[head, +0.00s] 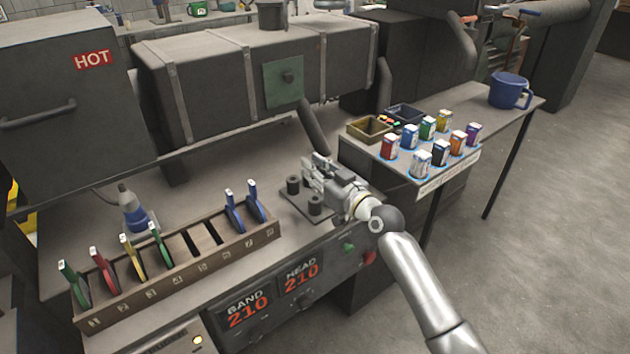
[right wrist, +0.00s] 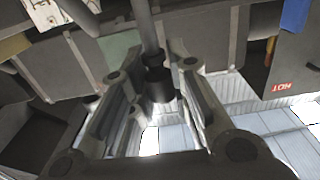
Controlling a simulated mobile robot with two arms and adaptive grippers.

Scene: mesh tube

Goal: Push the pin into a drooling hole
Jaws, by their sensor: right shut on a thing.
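My right gripper (head: 316,170) comes in from the right over the grey bench, beside a small dark plate (head: 296,208). Two short dark cylinders stand on the plate, one further back (head: 293,185) and one nearer (head: 315,204). In the right wrist view, my right gripper (right wrist: 163,62) is shut on a dark stepped cylinder (right wrist: 160,86), apparently the pin. A grey rod or pipe (right wrist: 147,25) shows behind or above it; I cannot tell whether they join. In the head view my gripper hides the pin. I cannot make out a drooling hole. My left gripper is not in view.
A long rack (head: 180,268) with several coloured-handled pieces lies at the front left. A blue-based bottle (head: 132,208) stands behind it. A slanted dark pipe (head: 313,127) rises just behind my gripper. A side table at right holds small coloured containers (head: 420,158) and a blue mug (head: 508,91).

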